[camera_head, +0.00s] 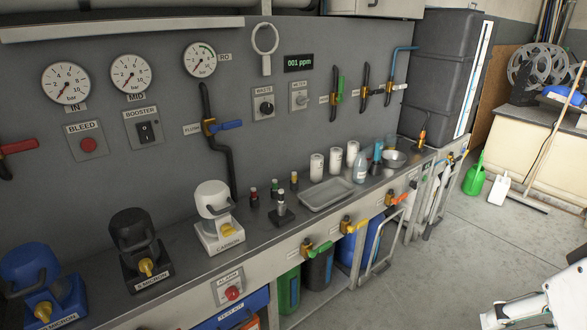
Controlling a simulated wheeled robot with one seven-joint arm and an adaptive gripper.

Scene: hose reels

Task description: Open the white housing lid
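The white housing (219,228) stands on the grey counter, labelled CARBON, with a yellow fitting on its front. White parts of my arm (560,300) show at the bottom right corner, far from the white housing.
The black housing (132,240) and blue housing (32,276) stand in line on the counter (185,262). Small bottles, a grey tray (326,194) and white containers stand to the right. A black pipe with a blue-handled valve (226,125) hangs behind.

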